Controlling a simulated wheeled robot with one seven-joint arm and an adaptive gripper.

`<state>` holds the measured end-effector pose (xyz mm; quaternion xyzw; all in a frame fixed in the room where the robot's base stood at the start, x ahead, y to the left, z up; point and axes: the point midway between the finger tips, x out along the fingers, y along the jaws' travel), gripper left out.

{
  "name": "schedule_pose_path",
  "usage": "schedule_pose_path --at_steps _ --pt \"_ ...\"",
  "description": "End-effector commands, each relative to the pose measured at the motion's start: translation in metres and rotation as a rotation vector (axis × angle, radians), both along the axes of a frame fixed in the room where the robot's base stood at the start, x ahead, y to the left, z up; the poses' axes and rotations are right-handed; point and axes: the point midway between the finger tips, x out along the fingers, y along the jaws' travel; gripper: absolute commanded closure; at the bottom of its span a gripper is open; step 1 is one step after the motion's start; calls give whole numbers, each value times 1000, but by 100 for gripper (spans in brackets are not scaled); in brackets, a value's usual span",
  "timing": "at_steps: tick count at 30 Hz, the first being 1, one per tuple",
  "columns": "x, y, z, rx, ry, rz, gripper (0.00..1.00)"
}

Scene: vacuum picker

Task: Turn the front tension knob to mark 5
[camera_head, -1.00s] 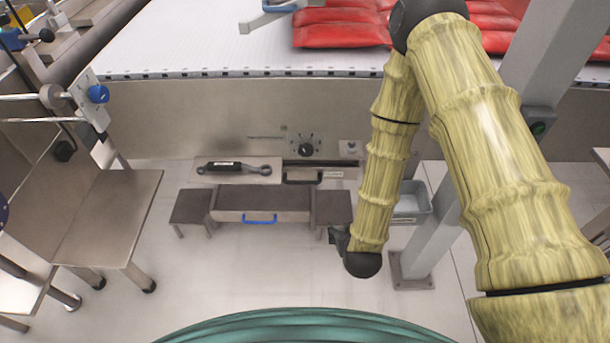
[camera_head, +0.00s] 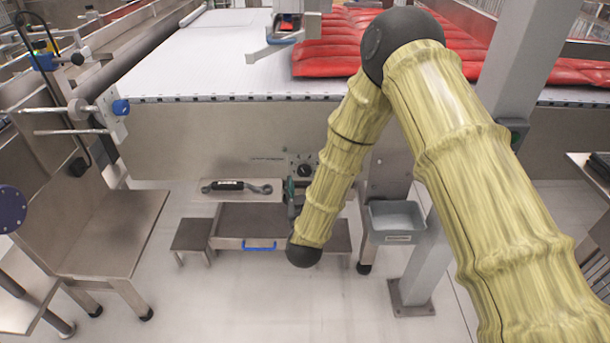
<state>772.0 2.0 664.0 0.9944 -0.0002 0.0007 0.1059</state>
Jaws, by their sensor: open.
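The front tension knob (camera_head: 305,170) is a small black dial on a plate on the machine's front panel (camera_head: 190,135). The arm partly covers the plate's right side, and the marks are too small to read. My gripper (camera_head: 291,186) is dark and small, just below and left of the knob. It is open, and my forearm and wrist hide much of it. I cannot tell whether its fingers touch the knob.
A wrench-like tool (camera_head: 236,187) lies on a shelf below the panel. A drawer with a blue handle (camera_head: 259,246) is under it. A grey bin (camera_head: 396,222) and a grey post (camera_head: 480,160) stand right. Red packs (camera_head: 350,45) lie on the white belt (camera_head: 215,60).

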Motion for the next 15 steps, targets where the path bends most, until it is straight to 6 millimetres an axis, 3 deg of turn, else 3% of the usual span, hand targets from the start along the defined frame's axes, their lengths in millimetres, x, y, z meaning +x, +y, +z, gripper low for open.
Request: schedule_pose_path --at_steps 6,15 --pt "33 -1 -1 2 0 -2 40" --pt "52 -1 -1 0 1 -1 40"
